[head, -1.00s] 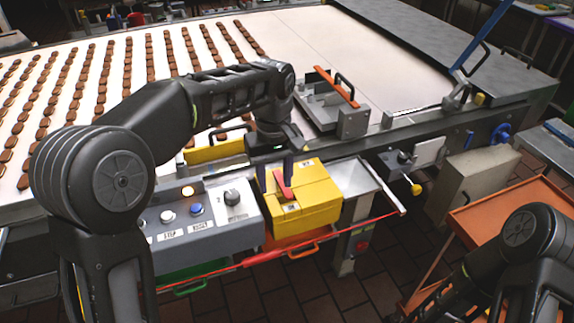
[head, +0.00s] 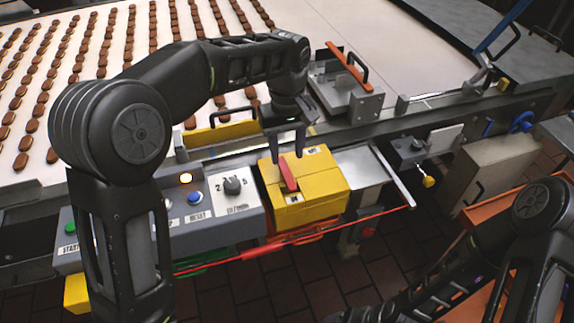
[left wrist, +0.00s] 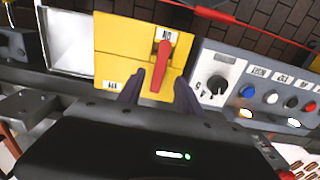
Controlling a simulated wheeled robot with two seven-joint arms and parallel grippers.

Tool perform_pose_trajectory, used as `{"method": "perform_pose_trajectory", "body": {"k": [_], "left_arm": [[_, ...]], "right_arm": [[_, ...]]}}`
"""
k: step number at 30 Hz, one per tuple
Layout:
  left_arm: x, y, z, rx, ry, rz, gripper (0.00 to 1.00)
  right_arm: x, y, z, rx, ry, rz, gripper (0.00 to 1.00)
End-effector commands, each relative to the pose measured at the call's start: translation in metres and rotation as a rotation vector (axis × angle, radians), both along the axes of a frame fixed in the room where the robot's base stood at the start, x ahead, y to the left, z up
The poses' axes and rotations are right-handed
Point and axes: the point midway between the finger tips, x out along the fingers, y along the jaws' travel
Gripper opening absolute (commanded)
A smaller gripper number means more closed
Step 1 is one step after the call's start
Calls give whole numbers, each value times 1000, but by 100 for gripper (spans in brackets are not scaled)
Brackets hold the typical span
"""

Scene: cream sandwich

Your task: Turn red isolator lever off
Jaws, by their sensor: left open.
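The red lever (head: 288,175) is on the top face of a yellow isolator box (head: 325,187), with its front end by a small label. My left gripper (head: 288,157) is open over the back part of the box, fingers pointing down. In the left wrist view the red lever (left wrist: 162,65) runs up from between the open fingers of the left gripper (left wrist: 158,92), and it is not clamped. I cannot tell whether a finger touches it. The small labels are hard to read. My right forearm shows at lower right, but its gripper does not.
A grey control panel (head: 218,217) with a knob (head: 232,185) and buttons adjoins the box on the left. A metal tray (head: 372,175) lies to its right. A red cable (head: 300,237) runs along the front. The conveyor with rows of brown biscuits is behind.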

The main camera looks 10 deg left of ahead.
Motion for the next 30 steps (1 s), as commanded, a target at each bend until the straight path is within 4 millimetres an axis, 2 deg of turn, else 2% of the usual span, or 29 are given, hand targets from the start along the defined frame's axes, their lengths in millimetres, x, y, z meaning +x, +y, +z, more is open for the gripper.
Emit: {"method": "perform_pose_trajectory", "body": {"k": [6,10,15,21,30], "left_arm": [[-1,1,-34,1,4,1,42],[-1,0,-50,1,3,0,42],[0,0,-59,-1,1,1,42],[0,0,-59,0,0,1,42],[0,0,-59,0,0,1,18]], "right_arm": [[-1,0,6,-2,3,0,80],[-1,0,8,-2,4,-1,80],[-1,-1,9,-3,4,-1,80],[-1,-1,8,-2,4,-1,80],[-1,-1,9,-2,4,-1,80]]}}
